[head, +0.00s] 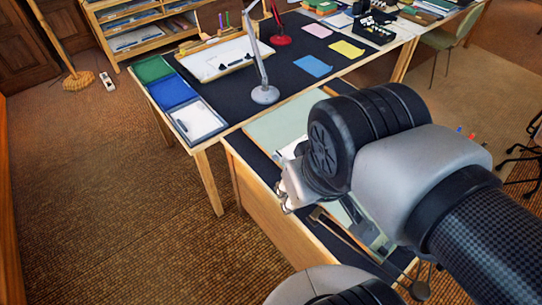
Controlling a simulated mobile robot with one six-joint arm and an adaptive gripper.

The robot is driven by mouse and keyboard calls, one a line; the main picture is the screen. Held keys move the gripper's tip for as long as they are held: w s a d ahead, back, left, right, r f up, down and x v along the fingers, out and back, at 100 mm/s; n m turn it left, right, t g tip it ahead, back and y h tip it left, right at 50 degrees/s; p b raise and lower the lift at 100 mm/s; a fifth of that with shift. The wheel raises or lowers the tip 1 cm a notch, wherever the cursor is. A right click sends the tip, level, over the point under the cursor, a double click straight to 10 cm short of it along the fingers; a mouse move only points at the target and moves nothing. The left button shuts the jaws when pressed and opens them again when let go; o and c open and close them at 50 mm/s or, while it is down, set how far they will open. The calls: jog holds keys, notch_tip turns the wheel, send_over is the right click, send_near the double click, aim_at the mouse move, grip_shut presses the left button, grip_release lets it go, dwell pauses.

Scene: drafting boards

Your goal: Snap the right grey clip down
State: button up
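My gripper (287,196) hangs over the near desk, seen from behind and the side. Its pale fingers point down and left, close to the desk's left edge. Whether they are apart or together, and whether anything is between them, I cannot tell. A pale green drafting board (275,128) lies on the dark desk top under my arm. My arm and wrist cover most of the board. I cannot make out any grey clip; the right one may be hidden behind my arm.
The near wooden desk (272,222) adjoins a longer table with a dark mat (310,88). On that table stand a grey lamp (265,94), blue and pink paper sheets, and green, blue and white pads at its left end. Open carpet (120,210) lies to the left.

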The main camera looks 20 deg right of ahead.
jog(key=w+f+n+g+h+b, duration=0.25)
jog(key=w+f+n+h, duration=0.3)
jog(key=w, duration=0.55)
jog(key=w+f+n+g+h+b, duration=0.1)
jog(key=w+f+n+g+h, duration=0.3)
jog(key=w+f, duration=0.55)
jog(key=w+a+f+n+t+h+b, duration=0.1)
jog(key=w+a+f+n+t+h, duration=0.35)
jog(key=w+f, duration=0.5)
jog(key=n+t+h+b, duration=0.2)
jog(key=n+t+h, duration=0.15)
jog(key=n, duration=0.35)
send_near(276, 158)
jog(key=b+x, duration=0.1)
jog(key=x, duration=0.6)
jog(key=shift+w+f+y, duration=0.35)
jog(key=shift+w, duration=0.05)
jog(key=shift+t, duration=0.25)
grip_shut()
